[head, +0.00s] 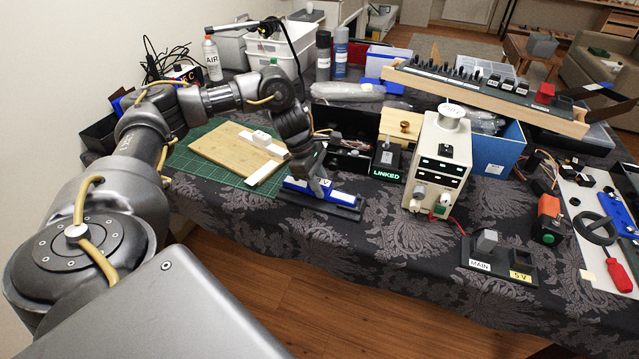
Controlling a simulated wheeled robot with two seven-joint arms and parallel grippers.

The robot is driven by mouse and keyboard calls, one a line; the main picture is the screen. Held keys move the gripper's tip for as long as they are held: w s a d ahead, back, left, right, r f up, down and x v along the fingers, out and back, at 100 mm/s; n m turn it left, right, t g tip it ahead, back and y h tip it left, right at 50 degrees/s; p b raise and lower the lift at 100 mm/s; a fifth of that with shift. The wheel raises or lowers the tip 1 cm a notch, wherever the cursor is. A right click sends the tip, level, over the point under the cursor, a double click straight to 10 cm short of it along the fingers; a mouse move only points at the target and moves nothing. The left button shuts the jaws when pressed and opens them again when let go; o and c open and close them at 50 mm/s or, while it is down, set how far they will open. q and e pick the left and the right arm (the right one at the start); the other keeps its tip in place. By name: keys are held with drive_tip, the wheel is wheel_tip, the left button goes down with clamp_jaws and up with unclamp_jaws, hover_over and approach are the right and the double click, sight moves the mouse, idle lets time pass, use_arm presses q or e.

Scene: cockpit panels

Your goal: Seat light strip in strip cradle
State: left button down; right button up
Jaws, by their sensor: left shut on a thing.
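The light strip (340,197), blue with a white stripe, lies along a long dark base at the table's front edge. I take this base to be the strip cradle (350,212). My left gripper (321,186) points down over the middle of the strip and is shut on it. The gripper hides the middle of the strip. The strip looks in line with the cradle and low over it, but I cannot tell whether it is fully down in it. My right gripper is not in view.
A wooden board (225,158) with white pieces lies left on a green cutting mat (190,158). A black LINKED box (386,163) and a cream power supply (438,160) stand to the right. A switch panel (480,88) is behind. Cloth is bare right of the cradle.

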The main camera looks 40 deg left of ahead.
use_arm(q)
drive_tip(key=shift+s+f, duration=0.15)
drive_tip(key=shift+f, duration=0.4)
drive_tip(key=c, duration=1.1)
unclamp_jaws()
drive_tip(key=shift+a, duration=0.1)
drive_tip(key=shift+r, duration=0.1)
